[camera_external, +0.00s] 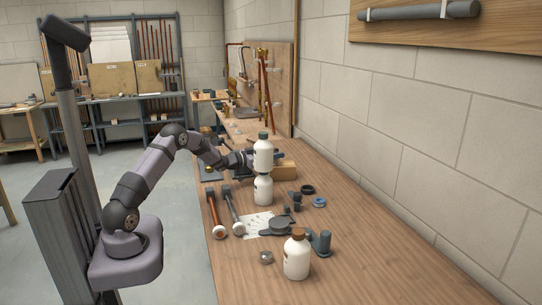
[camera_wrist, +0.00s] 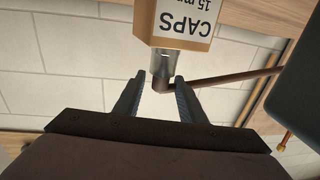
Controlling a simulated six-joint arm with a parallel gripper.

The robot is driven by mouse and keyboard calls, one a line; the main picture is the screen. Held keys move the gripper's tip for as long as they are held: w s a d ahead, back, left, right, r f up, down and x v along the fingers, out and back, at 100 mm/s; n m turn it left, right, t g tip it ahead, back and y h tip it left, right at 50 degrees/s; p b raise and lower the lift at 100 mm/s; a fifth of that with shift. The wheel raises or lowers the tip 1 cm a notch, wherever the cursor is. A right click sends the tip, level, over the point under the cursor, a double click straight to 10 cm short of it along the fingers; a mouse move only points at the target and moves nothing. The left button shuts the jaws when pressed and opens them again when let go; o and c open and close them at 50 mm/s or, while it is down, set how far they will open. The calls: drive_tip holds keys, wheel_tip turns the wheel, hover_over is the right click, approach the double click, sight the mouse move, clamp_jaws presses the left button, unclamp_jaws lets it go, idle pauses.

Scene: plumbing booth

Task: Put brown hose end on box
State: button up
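In the wrist view, my gripper (camera_wrist: 160,78) has its two dark fingers apart. A metallic grey hose end (camera_wrist: 162,68) shows between the fingertips, with visible room at the left finger. A thin brown hose (camera_wrist: 225,78) runs from it to the right. The cardboard box (camera_wrist: 182,24), labelled CAPS 15 mm, is right behind the hose end; whether they touch is unclear. In the external view, my gripper (camera_external: 249,160) is low over the bench beside the tan box (camera_external: 286,173), partly hidden by a white bottle. The hose end cannot be made out there.
White bottles (camera_external: 263,155), (camera_external: 263,191) stand in front of my gripper; another bottle (camera_external: 297,260) stands nearer. Two hammer-like tools (camera_external: 234,213), a paper sheet (camera_external: 255,225) and dark fittings (camera_external: 319,242) lie on the workbench (camera_external: 370,260). The bench's right side is clear.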

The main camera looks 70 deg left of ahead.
drive_tip(key=s+r+b, duration=0.1)
drive_tip(key=s+r, duration=0.3)
drive_tip(key=r, duration=0.3)
drive_tip(key=shift+s+d, duration=0.15)
drive_tip(key=shift+d, duration=0.1)
idle(0.5)
